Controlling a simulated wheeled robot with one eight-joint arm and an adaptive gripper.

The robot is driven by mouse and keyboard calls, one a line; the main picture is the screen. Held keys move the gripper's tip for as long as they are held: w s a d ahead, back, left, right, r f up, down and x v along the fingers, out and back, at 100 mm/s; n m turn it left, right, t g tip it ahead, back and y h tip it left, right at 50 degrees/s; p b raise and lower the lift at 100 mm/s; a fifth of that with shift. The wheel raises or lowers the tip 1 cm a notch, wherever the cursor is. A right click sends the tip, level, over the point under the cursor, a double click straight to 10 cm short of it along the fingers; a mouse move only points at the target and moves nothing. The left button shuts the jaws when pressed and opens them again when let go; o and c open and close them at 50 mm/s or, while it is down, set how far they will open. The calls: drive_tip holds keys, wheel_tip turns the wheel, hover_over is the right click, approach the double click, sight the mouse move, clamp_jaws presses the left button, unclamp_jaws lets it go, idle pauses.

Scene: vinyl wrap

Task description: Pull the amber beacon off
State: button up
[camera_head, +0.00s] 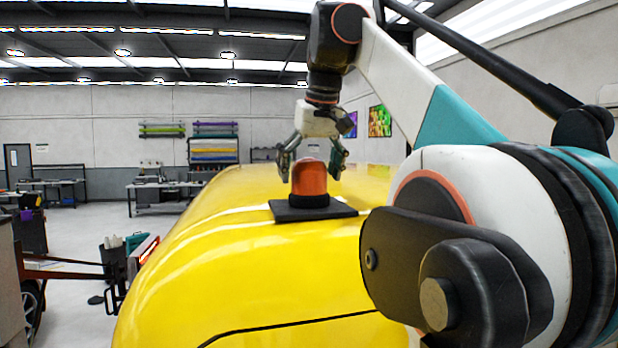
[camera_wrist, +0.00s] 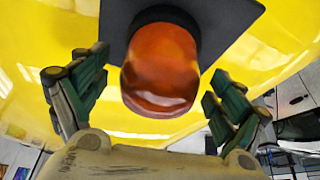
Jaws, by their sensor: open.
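The amber beacon (camera_head: 309,180) is an orange dome on a black collar. It stands upright on a flat black base plate (camera_head: 328,211) on top of the yellow car roof (camera_head: 255,258). My gripper (camera_head: 311,176) is above the beacon, pointing down, with its fingers spread. In the head view one finger shows on the left of the dome and one on the right. In the wrist view the beacon (camera_wrist: 161,65) lies between the open green-padded fingers, with visible gaps on both sides.
The yellow roof around the plate is clear. Workbenches (camera_head: 160,188) and a rack of coloured rolls (camera_head: 214,143) stand far back against the wall. A cart with tools (camera_head: 128,262) is at the lower left, beside the vehicle. Two colourful pictures hang on the right wall.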

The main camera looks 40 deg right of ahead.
drive_tip(key=shift+w+f, duration=0.2)
drive_tip(key=shift+f, duration=0.45)
drive_tip(key=shift+c, duration=0.3)
drive_tip(key=c, duration=1.4)
drive_tip(key=o, duration=0.8)
drive_tip(key=c, duration=0.6)
drive_tip(key=shift+d+r+p, duration=0.1)
drive_tip(key=shift+r+p, duration=0.7)
drive_tip(key=shift+p, duration=0.05)
drive_tip(key=shift+r+p, duration=1.05)
drive_tip(key=shift+r, duration=2.25)
